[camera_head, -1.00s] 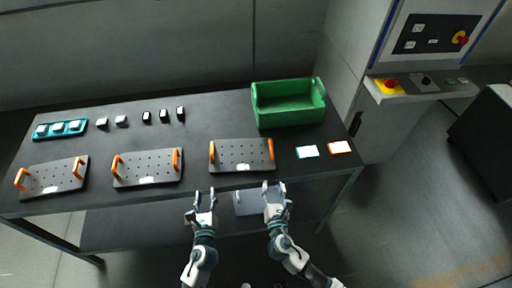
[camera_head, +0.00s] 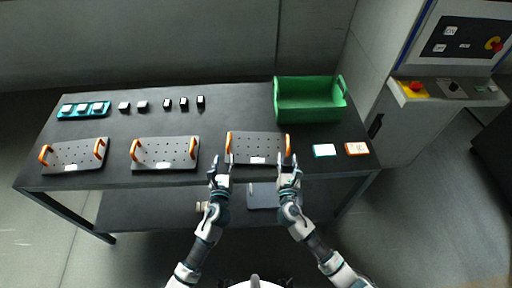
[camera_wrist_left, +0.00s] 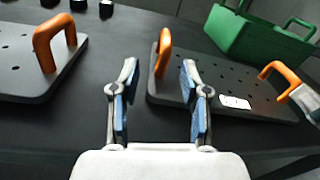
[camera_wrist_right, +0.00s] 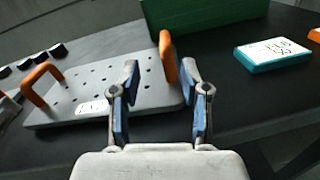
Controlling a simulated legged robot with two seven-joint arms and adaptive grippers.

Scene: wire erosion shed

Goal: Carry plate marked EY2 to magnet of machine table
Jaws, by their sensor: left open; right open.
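Three grey perforated plates with orange handles at both ends lie on the dark table: a left plate (camera_head: 75,153), a middle plate (camera_head: 165,151) and a right plate (camera_head: 255,143). Each has a small white label, too small to read, so I cannot tell which is EY2. My left gripper (camera_head: 221,160) is open at the right plate's left handle (camera_wrist_left: 163,50), which shows between its fingers, apart from them. My right gripper (camera_head: 288,160) is open at that plate's right handle (camera_wrist_right: 167,58), also between its fingers. The machine table's magnet is not in view.
A green crate (camera_head: 310,116) stands behind the right plate. White cards with teal (camera_head: 324,150) and orange (camera_head: 356,148) edges lie right of it. A teal tray (camera_head: 84,110) and several small blocks line the back. A control panel (camera_head: 468,38) stands at right.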

